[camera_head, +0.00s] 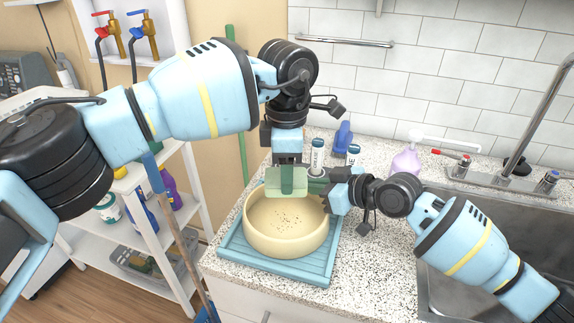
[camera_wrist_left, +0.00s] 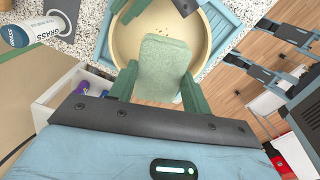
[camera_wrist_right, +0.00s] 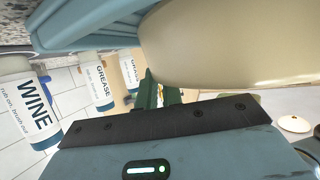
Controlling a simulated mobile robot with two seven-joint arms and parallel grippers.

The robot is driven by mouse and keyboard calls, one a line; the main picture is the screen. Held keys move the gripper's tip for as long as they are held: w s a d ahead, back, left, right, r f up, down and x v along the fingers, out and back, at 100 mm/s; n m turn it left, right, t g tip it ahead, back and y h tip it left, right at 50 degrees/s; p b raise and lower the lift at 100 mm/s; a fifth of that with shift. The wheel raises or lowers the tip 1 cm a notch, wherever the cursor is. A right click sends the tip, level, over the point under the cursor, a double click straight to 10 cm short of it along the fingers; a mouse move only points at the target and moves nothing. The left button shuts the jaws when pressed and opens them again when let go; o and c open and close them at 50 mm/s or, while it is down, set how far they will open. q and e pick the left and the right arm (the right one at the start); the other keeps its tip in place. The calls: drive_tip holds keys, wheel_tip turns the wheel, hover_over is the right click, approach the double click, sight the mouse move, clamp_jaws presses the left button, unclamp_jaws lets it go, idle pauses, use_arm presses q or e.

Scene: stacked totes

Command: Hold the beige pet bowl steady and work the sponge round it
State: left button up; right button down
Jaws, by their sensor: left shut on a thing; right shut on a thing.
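The beige pet bowl (camera_head: 262,244) sits on a blue ribbed tray (camera_head: 232,250) on the speckled counter, with dark specks on its inside floor. My left gripper (camera_head: 287,181) is shut on a pale green sponge (camera_head: 272,183), held at the far side of the bowl. In the left wrist view the sponge (camera_wrist_left: 163,66) sits between the green fingers and overlaps the bowl's opening (camera_wrist_left: 130,38). Whether it touches the bowl is unclear. My right gripper (camera_head: 330,198) is shut on the bowl's right rim. In the right wrist view the bowl wall (camera_wrist_right: 220,45) partly hides its fingers (camera_wrist_right: 160,95).
White labelled bottles (camera_head: 317,158) stand behind the bowl, close to both grippers, beside a blue item (camera_head: 343,136). A lilac pump bottle (camera_head: 405,162) and a sink (camera_head: 480,240) lie to the right. A white shelf (camera_head: 130,215) stands left of the counter.

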use_arm(q)
drive_tip(key=shift+f, duration=4.8)
drive_tip(key=shift+w+d+r, duration=0.1)
drive_tip(key=shift+w+d, duration=0.1)
drive_tip(key=shift+w, duration=0.3)
drive_tip(key=shift+w+d+r, duration=0.1)
drive_tip(key=shift+w+d, duration=0.05)
drive_tip(key=shift+w, duration=0.3)
drive_tip(key=shift+a+f, duration=0.15)
drive_tip(key=shift+a, duration=0.65)
drive_tip(key=shift+s, duration=0.1)
drive_tip(key=shift+a, duration=0.1)
drive_tip(key=shift+s+a+f, duration=0.15)
drive_tip(key=shift+s+a, duration=0.25)
drive_tip(key=shift+s, duration=0.2)
